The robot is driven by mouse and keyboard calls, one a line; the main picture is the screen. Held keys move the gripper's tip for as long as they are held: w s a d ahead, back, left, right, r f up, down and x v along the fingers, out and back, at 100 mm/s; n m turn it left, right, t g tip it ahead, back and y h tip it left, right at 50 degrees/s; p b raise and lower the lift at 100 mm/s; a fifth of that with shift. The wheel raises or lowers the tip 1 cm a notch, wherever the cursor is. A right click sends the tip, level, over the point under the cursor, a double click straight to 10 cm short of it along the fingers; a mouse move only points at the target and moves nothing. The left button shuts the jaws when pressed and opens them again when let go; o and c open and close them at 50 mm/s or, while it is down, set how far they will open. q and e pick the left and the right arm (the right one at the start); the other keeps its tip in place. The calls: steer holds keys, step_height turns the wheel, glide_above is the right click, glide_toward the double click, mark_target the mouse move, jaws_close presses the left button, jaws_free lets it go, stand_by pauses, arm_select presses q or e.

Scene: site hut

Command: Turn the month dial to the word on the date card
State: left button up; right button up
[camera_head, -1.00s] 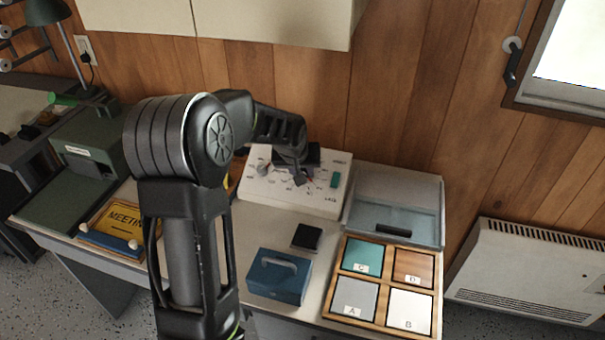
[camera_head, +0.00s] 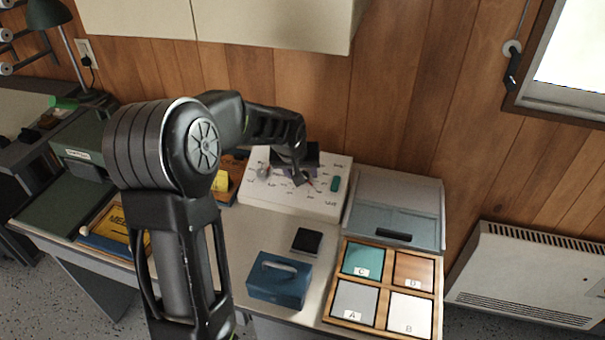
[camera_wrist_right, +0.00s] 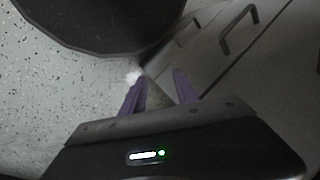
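A white control box (camera_head: 292,203) stands at the back of the desk against the wood wall. Its sloped face has a knob (camera_head: 264,171) at the left, small labels around the middle and a teal block at the right. My left gripper (camera_head: 299,181) points down at the middle of this face and covers the dial there. Its fingers are too small and dark to tell if they grip it. I cannot make out a date card or read the labels. My right gripper (camera_wrist_right: 158,92) is open and empty, low beside grey drawers, in the right wrist view.
A blue box with a handle (camera_head: 279,280) and a black pad (camera_head: 306,241) lie in front of the control box. A wooden tray (camera_head: 385,287) with lettered tiles is at the right, below a grey lidded case (camera_head: 398,195). A yellow sign (camera_head: 105,226) is left.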

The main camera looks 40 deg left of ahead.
arm_select(q)
steer(key=v, duration=0.5)
steer(key=shift+r, duration=0.15)
stand_by(0.3)
